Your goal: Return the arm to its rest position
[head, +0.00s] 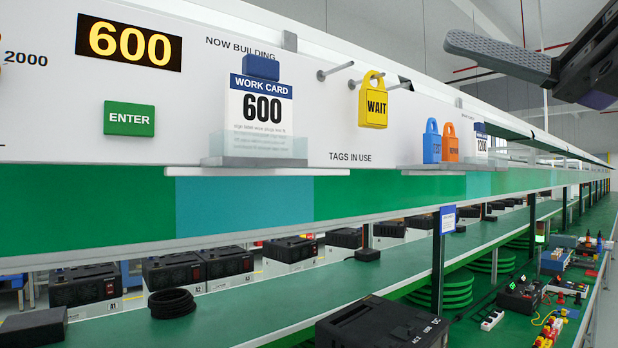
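My gripper (500,57) shows at the upper right of the head view, in front of the board and high above the bench. One long grey textured finger points left from the dark wrist (592,70). The rest of the gripper is cut off by the frame edge, so the gap between the fingers is hidden. Nothing is seen held against the visible finger.
The white board carries a work card 600 (261,110), a green ENTER button (129,118), a yellow WAIT tag (373,100) on a peg, and blue (431,145) and orange (450,147) tags. Black boxes (378,328) stand on the green bench below.

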